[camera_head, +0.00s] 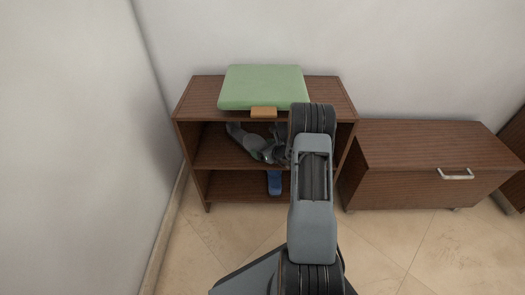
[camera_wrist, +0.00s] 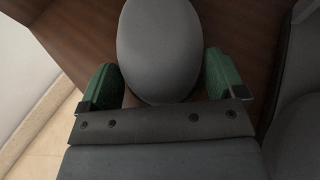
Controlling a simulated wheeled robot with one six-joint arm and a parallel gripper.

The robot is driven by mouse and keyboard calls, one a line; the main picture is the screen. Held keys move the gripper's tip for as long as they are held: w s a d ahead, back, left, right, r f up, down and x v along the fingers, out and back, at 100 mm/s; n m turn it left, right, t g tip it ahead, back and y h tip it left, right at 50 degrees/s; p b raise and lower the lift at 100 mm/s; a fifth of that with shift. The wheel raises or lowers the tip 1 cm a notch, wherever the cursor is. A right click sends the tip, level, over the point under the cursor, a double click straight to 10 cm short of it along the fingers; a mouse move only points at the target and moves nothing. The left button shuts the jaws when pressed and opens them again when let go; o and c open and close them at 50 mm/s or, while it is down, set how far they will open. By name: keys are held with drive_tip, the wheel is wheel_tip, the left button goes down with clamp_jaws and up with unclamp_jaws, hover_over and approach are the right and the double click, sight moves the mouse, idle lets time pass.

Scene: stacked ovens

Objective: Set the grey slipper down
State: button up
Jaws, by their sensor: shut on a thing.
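I cannot tell whether the slipper touches the shelf board. My arm hides the right part of that compartment.
A blue item (camera_head: 274,182) is in the lower compartment. A low brown cabinet (camera_head: 425,150) stands at right. A dark grey shape (camera_wrist: 300,90) fills the wrist view's right edge.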

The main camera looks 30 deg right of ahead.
drive_tip(key=o, duration=0.7)
drive_tip(key=p+v, duration=0.3)
drive_tip(key=v, duration=0.8)
drive_tip(key=shift+s+r+p, duration=0.1)
drive_tip(key=shift+r+p, duration=0.05)
drive_tip(key=shift+p, duration=0.15)
drive_tip(key=s+a+r+n+g+y, duration=0.2)
drive_tip(key=a+r+n+g+y, duration=0.15)
drive_tip(key=a+r+n, duration=0.4)
drive_tip(key=s+a+r+n+g+y, duration=0.2)
drive_tip(key=a+r+n+g, duration=0.2)
drive_tip(key=a+n, duration=0.5)
drive_tip(key=s+a+r+n+g+h, duration=0.1)
drive_tip(key=s+a+r+n+h, duration=0.1)
drive_tip(key=s+r+n+h, duration=0.2)
drive_tip(key=s+a+r+n+g+h, duration=0.1)
drive_tip(key=s+a+r+n+h, duration=0.2)
drive_tip(key=s+n, duration=0.7)
drive_tip(key=shift+a+r+n+g+h, duration=0.2)
drive_tip(key=shift+r+n+g+h, duration=0.3)
drive_tip(key=shift+n+h, duration=0.65)
